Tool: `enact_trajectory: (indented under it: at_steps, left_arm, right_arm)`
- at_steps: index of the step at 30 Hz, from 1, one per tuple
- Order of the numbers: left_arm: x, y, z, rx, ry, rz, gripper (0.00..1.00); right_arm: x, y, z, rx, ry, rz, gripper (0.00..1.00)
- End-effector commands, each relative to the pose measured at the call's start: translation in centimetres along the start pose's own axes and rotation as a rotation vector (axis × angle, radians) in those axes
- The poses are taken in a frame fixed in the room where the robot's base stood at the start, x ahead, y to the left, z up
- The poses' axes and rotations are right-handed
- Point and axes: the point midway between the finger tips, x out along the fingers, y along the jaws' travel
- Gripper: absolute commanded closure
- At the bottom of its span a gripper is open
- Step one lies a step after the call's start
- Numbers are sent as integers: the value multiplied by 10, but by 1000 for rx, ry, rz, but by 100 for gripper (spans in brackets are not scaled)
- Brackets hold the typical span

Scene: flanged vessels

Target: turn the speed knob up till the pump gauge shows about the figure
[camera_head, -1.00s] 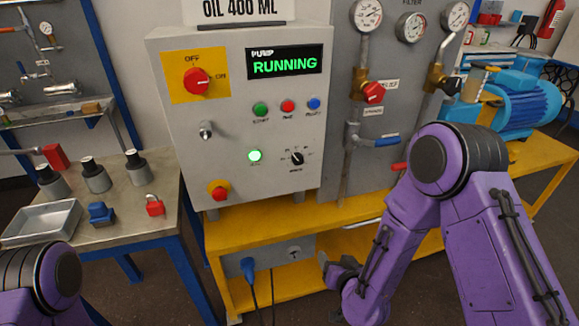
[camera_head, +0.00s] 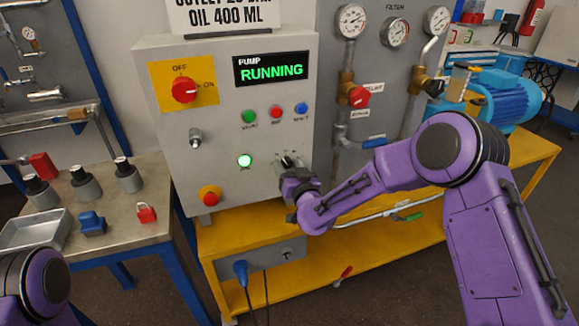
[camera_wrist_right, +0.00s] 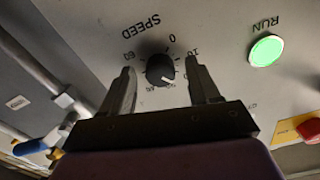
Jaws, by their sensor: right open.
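The speed knob (camera_wrist_right: 160,70) is a black dial on the grey pump panel (camera_head: 225,130), with a printed scale and the word SPEED around it in the right wrist view. My right gripper (camera_wrist_right: 160,80) is open, its two fingers on either side of the knob and apart from it in that view.
The display (camera_head: 271,68) reads PUMP RUNNING and the green run light (camera_head: 245,161) is lit. Start, stop and reset buttons sit above the knob. Pipes with a red valve knob (camera_head: 359,96) and a blue lever (camera_head: 374,142) stand to the right.

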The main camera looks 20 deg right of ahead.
Motion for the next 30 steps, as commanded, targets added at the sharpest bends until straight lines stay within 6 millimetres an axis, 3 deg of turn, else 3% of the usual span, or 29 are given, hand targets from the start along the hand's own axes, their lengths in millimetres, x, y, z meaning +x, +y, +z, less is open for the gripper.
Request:
enact_trajectory:
  at_steps: [5, 10, 14, 21, 30]
  left_arm:
    - [0, 0, 0, 0, 0, 0, 100]
    - [0, 0, 0, 0, 0, 0, 100]
    - [2, 0, 1, 0, 0, 0, 100]
    - [14, 1, 6, 0, 0, 0, 100]
    - [12, 1, 5, 0, 0, 0, 100]
  right_arm:
    - [0, 0, 0, 1, -1, 0, 39]
    - [0, 0, 0, 1, -1, 0, 94]
    - [0, 0, 1, 14, -1, 1, 95]
    - [0, 1, 2, 256, 0, 2, 95]
    - [-1, 0, 1, 278, -1, 1, 95]
